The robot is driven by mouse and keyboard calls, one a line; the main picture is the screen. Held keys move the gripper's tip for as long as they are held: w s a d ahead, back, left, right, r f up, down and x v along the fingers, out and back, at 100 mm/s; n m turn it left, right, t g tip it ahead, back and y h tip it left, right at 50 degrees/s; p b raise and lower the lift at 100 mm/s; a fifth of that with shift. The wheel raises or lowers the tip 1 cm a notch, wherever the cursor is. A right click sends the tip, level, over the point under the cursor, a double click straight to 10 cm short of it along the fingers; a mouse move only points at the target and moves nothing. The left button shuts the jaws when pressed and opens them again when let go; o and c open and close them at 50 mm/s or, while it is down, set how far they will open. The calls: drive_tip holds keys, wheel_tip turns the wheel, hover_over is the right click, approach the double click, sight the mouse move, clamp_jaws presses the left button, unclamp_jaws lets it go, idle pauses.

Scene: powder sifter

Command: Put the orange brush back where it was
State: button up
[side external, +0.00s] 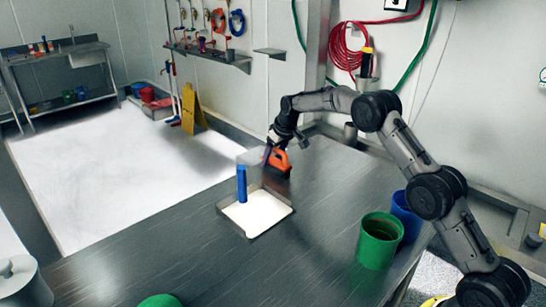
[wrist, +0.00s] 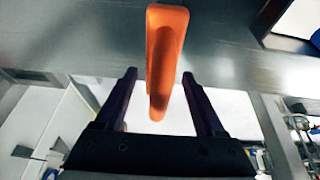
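The orange brush (side external: 279,160) is near the far edge of the dark metal table, just behind the tray. Its orange handle (wrist: 168,40) fills the upper middle of the wrist view. My gripper (side external: 270,151) is at the brush, on its left side in the side view. In the wrist view my gripper's two dark fingers (wrist: 159,75) are spread, one on each side of the handle. A gap shows on the left and a smaller one on the right. The brush's lower part is hard to make out, and I cannot tell whether it touches the table.
A square tray (side external: 285,208) of white powder, with a blue upright piece (side external: 241,184), sits in front of the brush. A green bucket (side external: 379,241) and a blue bucket (side external: 407,216) stand at the right. The table's left front is mostly clear.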

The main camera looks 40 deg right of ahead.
drive_tip(key=shift+r, duration=0.1)
drive_tip(key=v, duration=1.2)
drive_tip(key=shift+s+r, duration=0.1)
drive_tip(key=s+a+r, duration=0.3)
drive_tip(key=s+r, duration=0.1)
drive_tip(key=s, duration=0.4)
drive_tip(key=s+a+r, duration=0.3)
drive_tip(key=s+r, duration=0.1)
drive_tip(key=s, duration=0.3)
drive_tip(key=s+a+r, duration=0.3)
drive_tip(key=s, duration=0.5)
drive_tip(key=s+a+f, duration=0.2)
drive_tip(key=s+f, duration=0.1)
drive_tip(key=s, duration=0.8)
drive_tip(key=s+a+f+t, duration=0.1)
drive_tip(key=s+f, duration=0.3)
drive_tip(key=s, duration=0.7)
drive_tip(key=shift+a, duration=0.4)
